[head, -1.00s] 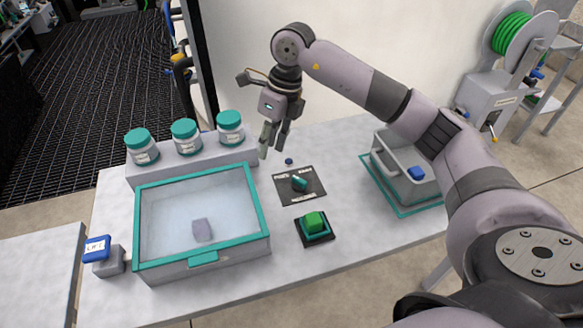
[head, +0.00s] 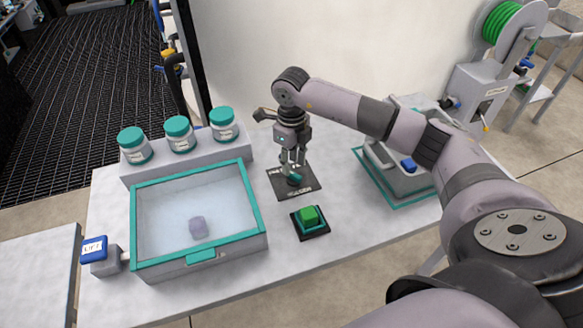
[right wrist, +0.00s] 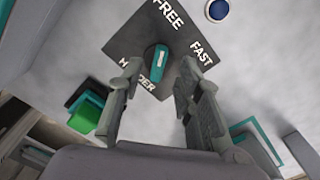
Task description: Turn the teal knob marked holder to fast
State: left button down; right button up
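The teal knob (head: 294,179) sits on a dark plate (head: 283,190) on the table. In the right wrist view the knob (right wrist: 157,58) is an elongated bar with a white mark. The plate there reads FREE, FAST and HOLDER; the knob's marked end points roughly toward FREE. My right gripper (head: 293,161) is above the knob, pointing down and partly covering it. In the right wrist view my right gripper (right wrist: 160,78) is open, with a finger on each side of the knob and visible gaps; contact is not visible. My left gripper is not in view.
A green button (head: 310,215) on a dark base stands in front of the plate. A teal-rimmed clear-lidded box (head: 262,215) is to the left, with several teal-capped jars (head: 180,134) behind. A blue button (right wrist: 217,10) lies beyond the plate.

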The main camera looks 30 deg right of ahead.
aim_at(292, 172)
jog(key=shift+f, duration=1.8)
jog(key=shift+c, duration=0.4)
grip_shut()
